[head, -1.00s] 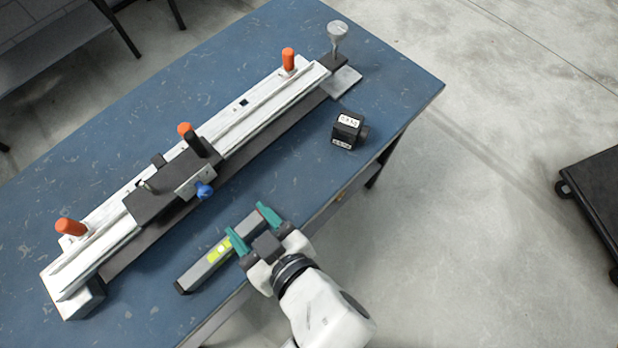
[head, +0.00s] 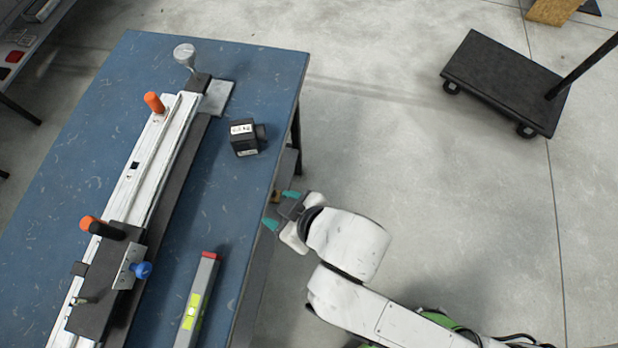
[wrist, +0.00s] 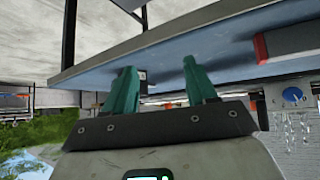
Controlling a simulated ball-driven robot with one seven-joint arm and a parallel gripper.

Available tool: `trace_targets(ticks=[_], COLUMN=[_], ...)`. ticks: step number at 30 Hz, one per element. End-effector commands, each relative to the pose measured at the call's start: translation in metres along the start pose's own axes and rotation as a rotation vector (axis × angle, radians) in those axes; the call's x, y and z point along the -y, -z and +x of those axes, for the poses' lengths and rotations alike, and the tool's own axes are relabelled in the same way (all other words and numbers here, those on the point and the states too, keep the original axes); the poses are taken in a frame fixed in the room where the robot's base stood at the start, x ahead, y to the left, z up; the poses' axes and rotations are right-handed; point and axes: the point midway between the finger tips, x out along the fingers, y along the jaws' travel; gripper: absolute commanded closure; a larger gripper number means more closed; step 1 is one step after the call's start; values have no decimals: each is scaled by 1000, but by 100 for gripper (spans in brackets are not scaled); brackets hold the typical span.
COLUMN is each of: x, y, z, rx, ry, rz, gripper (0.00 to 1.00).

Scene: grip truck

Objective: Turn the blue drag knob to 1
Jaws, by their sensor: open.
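The blue drag knob (head: 141,270) sticks out from the right side of the black carriage (head: 95,290) on the long white slider rail (head: 135,195). The rail lies on the blue table. Any marks or numbers by the knob are too small to read. My gripper (head: 281,210) is open and empty, just off the table's right edge, to the right of the knob and well apart from it. In the wrist view its two teal fingers (wrist: 158,85) stand apart with nothing between them. A round blue knob-like part (wrist: 292,95) shows at the right there.
A spirit level (head: 196,305) with a red end lies on the table (head: 215,180) between the knob and the table edge. A black box (head: 243,137) stands nearer the back. Orange handles (head: 154,103) rise from the rail. A black cart (head: 507,80) stands on open floor.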

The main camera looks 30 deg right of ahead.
Motion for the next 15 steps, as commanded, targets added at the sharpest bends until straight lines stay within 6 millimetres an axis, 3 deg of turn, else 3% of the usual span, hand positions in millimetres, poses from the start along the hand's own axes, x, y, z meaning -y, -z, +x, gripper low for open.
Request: trace_targets(ticks=[6, 15], x=[-30, -48], y=[-20, -36], z=[-2, -6], rx=[84, 143], ry=[-49, -78], rz=[49, 81], gripper=[43, 43])
